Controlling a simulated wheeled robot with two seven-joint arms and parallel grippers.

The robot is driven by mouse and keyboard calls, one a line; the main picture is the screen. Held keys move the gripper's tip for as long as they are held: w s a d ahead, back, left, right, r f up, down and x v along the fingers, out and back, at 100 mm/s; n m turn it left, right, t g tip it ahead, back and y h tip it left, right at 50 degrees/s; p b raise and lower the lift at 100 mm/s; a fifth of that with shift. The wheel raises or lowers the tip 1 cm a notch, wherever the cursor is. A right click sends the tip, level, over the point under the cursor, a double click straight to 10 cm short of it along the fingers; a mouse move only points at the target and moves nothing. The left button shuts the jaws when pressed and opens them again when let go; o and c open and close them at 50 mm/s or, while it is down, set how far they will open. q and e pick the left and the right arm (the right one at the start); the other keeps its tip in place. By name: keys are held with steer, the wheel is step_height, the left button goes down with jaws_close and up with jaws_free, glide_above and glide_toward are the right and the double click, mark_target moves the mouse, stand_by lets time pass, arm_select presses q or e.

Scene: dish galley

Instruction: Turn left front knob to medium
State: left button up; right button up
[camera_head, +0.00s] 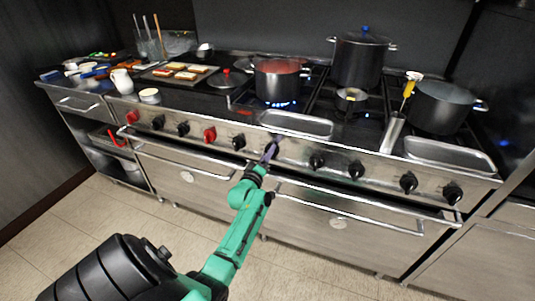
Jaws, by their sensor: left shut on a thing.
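The stove's front panel (300,148) carries a row of black knobs and two red ones. My left gripper (269,153) reaches up to the panel from below and is shut on a black knob (275,144) near the middle of the row. The gripper hides part of this knob, so its pointer cannot be read. The nearest black knob to the left (239,142) and the one to the right (317,161) are free. Blue flame shows under the red-filled pot (277,84) behind the panel. My right gripper is not in view.
A tall lidded pot (358,62), a dark pot at right (440,110) and a small pan (350,100) stand on the stove. Metal trays (296,124) lie along its front edge. Oven handles (350,207) run below the knobs. The tiled floor in front is clear.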

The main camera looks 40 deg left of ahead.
arm_select(q)
steer(key=shift+f+n, duration=0.1)
steer(key=shift+n, duration=1)
steer(key=o, duration=1.4)
steer(key=shift+c, duration=0.2)
steer(key=v, duration=1.4)
steer(key=shift+s, duration=0.3)
steer(key=shift+d, duration=0.15)
